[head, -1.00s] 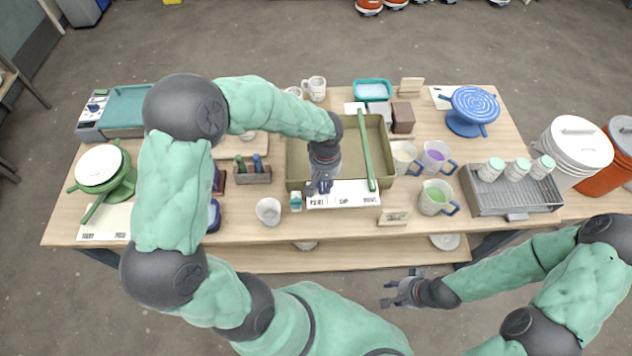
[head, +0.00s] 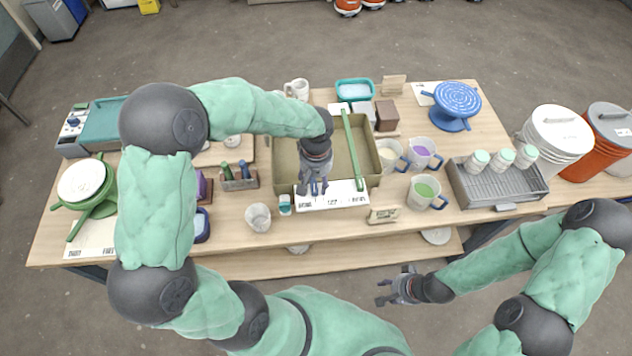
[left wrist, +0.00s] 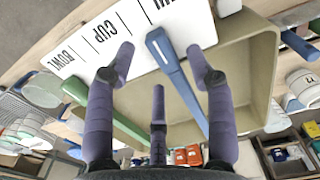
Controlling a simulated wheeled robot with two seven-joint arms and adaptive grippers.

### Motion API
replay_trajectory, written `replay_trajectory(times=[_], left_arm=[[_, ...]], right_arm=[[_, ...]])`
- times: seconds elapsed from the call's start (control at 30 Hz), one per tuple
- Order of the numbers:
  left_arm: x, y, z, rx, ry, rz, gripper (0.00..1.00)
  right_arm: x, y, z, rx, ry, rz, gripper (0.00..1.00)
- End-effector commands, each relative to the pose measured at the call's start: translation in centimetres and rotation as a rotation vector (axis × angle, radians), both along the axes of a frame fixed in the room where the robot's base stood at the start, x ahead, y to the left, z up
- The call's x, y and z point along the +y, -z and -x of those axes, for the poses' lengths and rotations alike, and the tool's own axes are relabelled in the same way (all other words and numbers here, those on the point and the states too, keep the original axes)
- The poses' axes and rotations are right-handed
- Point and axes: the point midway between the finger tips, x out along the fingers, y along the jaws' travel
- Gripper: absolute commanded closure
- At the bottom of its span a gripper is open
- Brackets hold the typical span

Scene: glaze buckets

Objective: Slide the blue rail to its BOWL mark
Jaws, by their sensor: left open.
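The blue rail (left wrist: 180,82) lies across the olive bin (left wrist: 262,85), its end on the white label strip (left wrist: 110,35) between the CUP mark and the mark at the strip's right end in the left wrist view. In the head view my left gripper (head: 314,188) mostly hides it. The left gripper (left wrist: 160,75) is open, with its fingers on either side of the rail's end. I cannot tell whether they touch it. The BOWL mark (left wrist: 68,57) is at the strip's left end there. My right gripper (head: 384,292) is open and empty in front of the table.
A green rail (head: 353,150) crosses the same bin near the BOWL end. A small teal-topped jar (head: 285,205) and a white cup (head: 258,217) stand left of the strip. A small sign (head: 383,214) and mugs (head: 424,192) stand to the right.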

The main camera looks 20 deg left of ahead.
Motion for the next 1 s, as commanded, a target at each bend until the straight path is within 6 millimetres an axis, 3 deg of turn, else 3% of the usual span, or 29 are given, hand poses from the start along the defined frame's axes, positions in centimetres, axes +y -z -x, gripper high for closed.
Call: replay_trajectory(times=[0.3,0.5,1.0], left_arm=[[-0.1,-6.4,-0.1,-0.005,0.002,0.0,0.46],[-0.1,-9.1,0.0,-0.002,0.002,0.0,0.46],[0.0,-10.2,0.0,0.0,0.002,0.0,0.46]], right_arm=[[0.0,0.0,0.0,0.0,0.0,0.0,0.6],[0.0,0.0,0.0,0.0,0.0,0.0,0.6],[0.0,0.0,0.0,0.0,0.0,0.0,0.6]])
